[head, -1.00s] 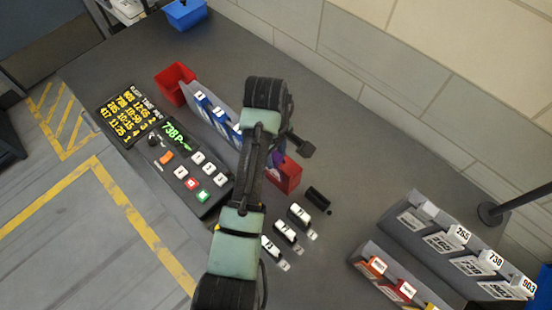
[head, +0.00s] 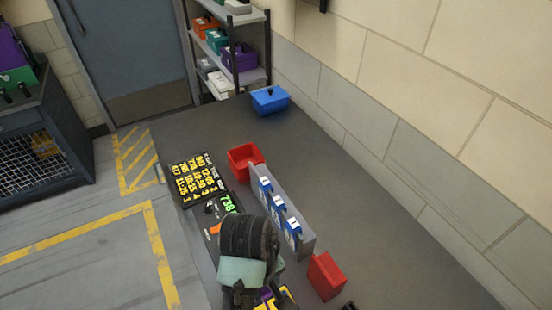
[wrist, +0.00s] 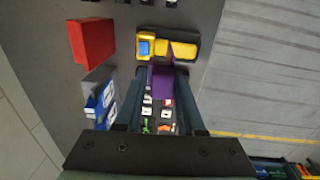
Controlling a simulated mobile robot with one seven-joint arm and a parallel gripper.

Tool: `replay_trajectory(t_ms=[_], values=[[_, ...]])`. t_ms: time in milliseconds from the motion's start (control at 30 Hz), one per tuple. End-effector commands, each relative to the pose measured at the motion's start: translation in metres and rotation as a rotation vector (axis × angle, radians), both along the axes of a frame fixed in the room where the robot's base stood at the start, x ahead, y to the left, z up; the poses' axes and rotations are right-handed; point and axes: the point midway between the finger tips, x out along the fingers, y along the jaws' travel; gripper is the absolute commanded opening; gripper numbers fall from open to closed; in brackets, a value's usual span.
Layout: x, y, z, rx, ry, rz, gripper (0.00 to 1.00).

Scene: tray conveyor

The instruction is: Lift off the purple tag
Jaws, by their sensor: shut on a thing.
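The purple tag (wrist: 162,83) is between the two fingers of my gripper (wrist: 162,76) in the wrist view, and the gripper is shut on it. Just past the fingertips is a dark holder (wrist: 194,33) with yellow parts and a small blue piece. I cannot tell whether the tag still touches this holder. In the head view a bit of purple (head: 265,294) and yellow shows at the bottom edge. My arm hides most of the gripper there.
A grey rack (head: 309,241) with blue tags and a red block (head: 325,277) stand right of my arm. A red bin (head: 246,162), a display panel (head: 193,178) and a blue box (head: 270,100) lie farther back. The counter's right side is mostly clear.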

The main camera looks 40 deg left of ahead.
Motion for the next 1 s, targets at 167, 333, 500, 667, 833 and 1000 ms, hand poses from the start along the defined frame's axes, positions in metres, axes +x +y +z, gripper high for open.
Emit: replay_trajectory(t_ms=[167, 333, 500, 667, 833, 1000], values=[[0.000, 0.000, 0.000, 0.001, 0.000, 0.000, 0.00], [0.000, 0.000, 0.002, 0.001, -0.001, 0.000, 0.00], [0.000, 0.000, 0.009, 0.001, -0.001, 0.000, 0.00], [0.000, 0.000, 0.017, 0.001, -0.001, 0.001, 0.00], [0.000, 0.000, 0.025, 0.000, 0.000, 0.000, 0.00], [0.000, 0.000, 0.033, 0.000, 0.000, 0.000, 0.00]])
